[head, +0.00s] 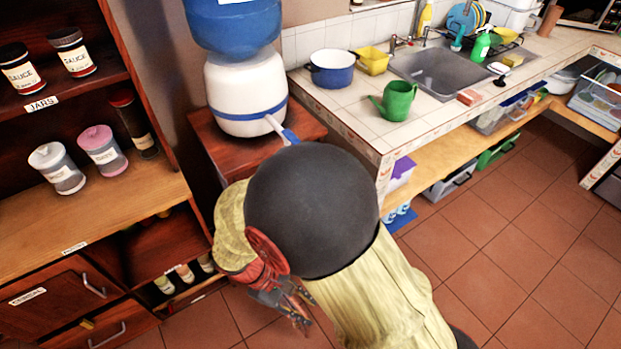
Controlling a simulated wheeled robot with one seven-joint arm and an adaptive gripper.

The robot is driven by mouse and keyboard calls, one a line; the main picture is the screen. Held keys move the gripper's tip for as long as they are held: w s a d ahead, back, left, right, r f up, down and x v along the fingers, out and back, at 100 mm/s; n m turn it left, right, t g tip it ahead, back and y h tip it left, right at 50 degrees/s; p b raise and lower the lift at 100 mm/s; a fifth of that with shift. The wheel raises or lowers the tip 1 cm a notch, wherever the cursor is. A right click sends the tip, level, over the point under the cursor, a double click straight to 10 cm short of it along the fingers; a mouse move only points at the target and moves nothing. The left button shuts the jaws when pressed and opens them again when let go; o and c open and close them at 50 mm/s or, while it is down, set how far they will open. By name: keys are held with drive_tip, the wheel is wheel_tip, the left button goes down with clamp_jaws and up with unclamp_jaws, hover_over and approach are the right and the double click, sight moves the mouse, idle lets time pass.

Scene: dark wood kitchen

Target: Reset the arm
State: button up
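My arm, in a loose yellow cover with a large dark round joint, fills the lower middle of the head view. It is folded, with the wrist to the left of the joint. My gripper (299,312) hangs below the red wrist part and points down over the tiled floor. Its fingers are small and partly overlapped in this view, so I cannot tell if they are open or shut. I see no object held in it.
A wooden shelf (100,215) with jars stands at left. A water dispenser (246,85) stands on a wooden stand (205,130) behind my arm. The tiled counter (345,108) holds a green watering can (397,100) and blue pot (332,72). Floor (520,260) at right is clear.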

drive_tip(key=d+r+m+t+y+p, duration=0.1)
drive_tip(key=d+r+m+t+y, duration=0.1)
drive_tip(key=d+r+m, duration=0.2)
drive_tip(key=d+r+m+t+y+p, duration=0.2)
drive_tip(key=d+r, duration=0.7)
drive_tip(key=r, duration=1)
drive_tip(key=d+r+m+t+y+p, duration=0.1)
drive_tip(key=d+r+m+t+y, duration=0.1)
drive_tip(key=d+r+m, duration=0.4)
wheel_tip(320, 180, up, 6)
drive_tip(key=shift+d+f+m+t+y, duration=0.15)
drive_tip(key=shift+d+m+t+y, duration=0.15)
drive_tip(key=shift+d+t, duration=0.45)
